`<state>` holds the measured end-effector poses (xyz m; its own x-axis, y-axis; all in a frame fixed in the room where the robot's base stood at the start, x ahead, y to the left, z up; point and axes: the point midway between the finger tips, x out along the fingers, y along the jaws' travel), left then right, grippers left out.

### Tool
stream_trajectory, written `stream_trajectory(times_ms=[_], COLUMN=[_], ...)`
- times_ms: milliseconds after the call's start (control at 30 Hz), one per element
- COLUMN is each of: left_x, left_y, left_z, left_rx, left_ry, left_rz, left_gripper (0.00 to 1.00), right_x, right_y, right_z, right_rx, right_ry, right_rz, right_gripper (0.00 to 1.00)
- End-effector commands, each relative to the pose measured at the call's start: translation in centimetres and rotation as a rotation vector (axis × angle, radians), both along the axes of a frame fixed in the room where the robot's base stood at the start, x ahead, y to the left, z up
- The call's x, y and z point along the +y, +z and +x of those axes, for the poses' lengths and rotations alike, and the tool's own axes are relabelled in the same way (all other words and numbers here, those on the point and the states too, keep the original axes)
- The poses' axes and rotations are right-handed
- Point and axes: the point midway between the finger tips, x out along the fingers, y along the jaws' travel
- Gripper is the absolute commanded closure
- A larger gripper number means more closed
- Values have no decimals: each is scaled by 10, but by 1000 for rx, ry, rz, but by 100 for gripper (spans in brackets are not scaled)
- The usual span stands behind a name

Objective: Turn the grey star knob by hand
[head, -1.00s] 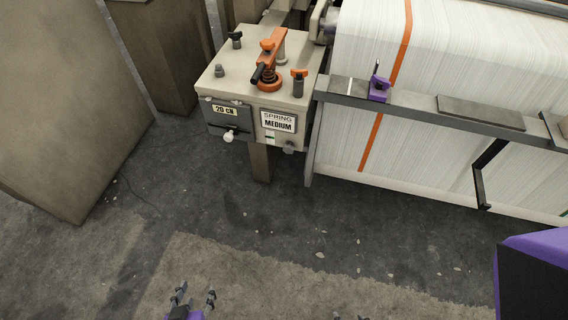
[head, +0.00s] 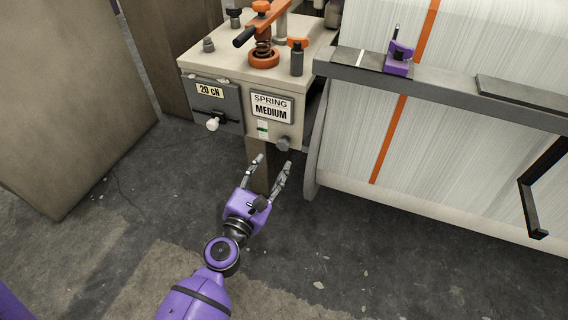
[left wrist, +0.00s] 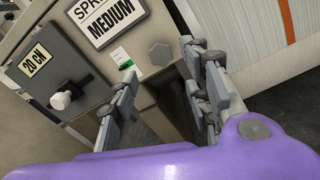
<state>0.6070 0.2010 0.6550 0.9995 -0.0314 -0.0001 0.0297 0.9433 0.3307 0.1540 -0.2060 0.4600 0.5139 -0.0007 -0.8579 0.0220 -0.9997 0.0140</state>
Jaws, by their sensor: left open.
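The grey knob (head: 283,144) sits low on the front face of the beige box, at its right corner below the SPRING MEDIUM label. It also shows in the left wrist view (left wrist: 160,53), ahead of and between the fingers, with a faceted outline. My left gripper (head: 273,161) is open and empty, just below and in front of the knob in the head view, its fingers pointing up toward it. In the left wrist view the fingers (left wrist: 165,75) stand apart, and no contact with the knob shows. My right gripper is not in view.
The beige box (head: 190,66) carries an orange lever (head: 262,22), several small knobs on top, and a drawer-like panel with a white knob (head: 212,124). A grey rail (head: 430,90) and white warp sheet (head: 350,140) lie right. Floor below is open.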

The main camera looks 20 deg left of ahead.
Motion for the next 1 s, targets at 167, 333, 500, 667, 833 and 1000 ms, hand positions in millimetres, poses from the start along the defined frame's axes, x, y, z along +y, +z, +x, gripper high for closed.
stream_trajectory(times_ms=[167, 333, 500, 667, 833, 1000], left_x=[-1, -3, -3, -3, -3, -4], left_y=[2, 2, 1, 1, 0, 0], left_z=[16, 37, 57, 76, 76, 78], left_rx=[-3, -2, -2, -1, -1, 0], left_ry=[-2, -3, -3, -3, -2, -3], left_rz=[3, 5, 6, 7, 7, 7], left_gripper=[56, 56, 56, 56, 56, 56], right_x=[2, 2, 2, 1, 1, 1], right_y=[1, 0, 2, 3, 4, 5], right_z=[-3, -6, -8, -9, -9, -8], right_rx=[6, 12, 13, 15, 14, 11], right_ry=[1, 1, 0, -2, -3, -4], right_rz=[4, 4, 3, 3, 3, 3], right_gripper=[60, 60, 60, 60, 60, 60])
